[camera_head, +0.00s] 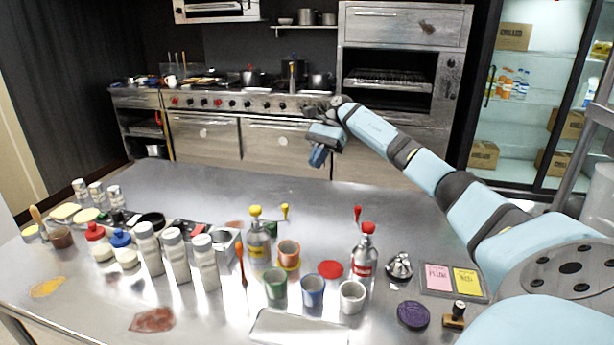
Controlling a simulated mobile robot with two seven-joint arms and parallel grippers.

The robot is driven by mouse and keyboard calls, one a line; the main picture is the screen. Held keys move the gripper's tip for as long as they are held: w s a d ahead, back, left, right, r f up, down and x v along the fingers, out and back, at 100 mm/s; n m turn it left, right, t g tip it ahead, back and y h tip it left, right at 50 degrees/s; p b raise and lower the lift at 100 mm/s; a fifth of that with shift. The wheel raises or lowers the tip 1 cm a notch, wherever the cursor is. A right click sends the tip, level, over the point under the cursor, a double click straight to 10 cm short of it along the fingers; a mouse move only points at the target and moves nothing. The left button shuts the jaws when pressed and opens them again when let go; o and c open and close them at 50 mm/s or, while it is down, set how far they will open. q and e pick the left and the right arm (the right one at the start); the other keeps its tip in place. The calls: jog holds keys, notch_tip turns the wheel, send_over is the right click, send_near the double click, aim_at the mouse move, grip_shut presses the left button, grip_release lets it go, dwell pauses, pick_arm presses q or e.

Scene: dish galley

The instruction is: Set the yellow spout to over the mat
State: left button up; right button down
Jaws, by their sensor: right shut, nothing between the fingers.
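A metal bottle with a yellow cap (257,236) stands on the steel counter. A small yellow spout (285,210) shows just right of its cap, above and behind an orange-rimmed cup (288,254); how it joins the bottle is too small to tell. A flat red round mat (330,268) lies right of that cup, and a dark purple round one (413,315) lies at the front right; I cannot tell which mat is meant. My right gripper (318,158) is shut and empty, raised beyond the counter's far side, well away from the spout. My left gripper is out of view.
A red-capped bottle (365,250) with a red spout (357,213) stands to the right. Green (276,289), blue (313,291) and white (352,297) cups stand in front. White shakers (176,258) crowd the left. The counter's back middle (200,190) is clear.

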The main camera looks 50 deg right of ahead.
pick_arm(q)
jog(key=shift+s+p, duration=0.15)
jog(key=shift+p, duration=0.45)
pick_arm(e)
jog(key=a+r+x, duration=0.1)
jog(key=r+x, duration=0.1)
jog(key=x, duration=0.9)
jog(key=shift+a+f, duration=0.3)
jog(key=shift+a, duration=0.35)
jog(key=shift+s, duration=0.15)
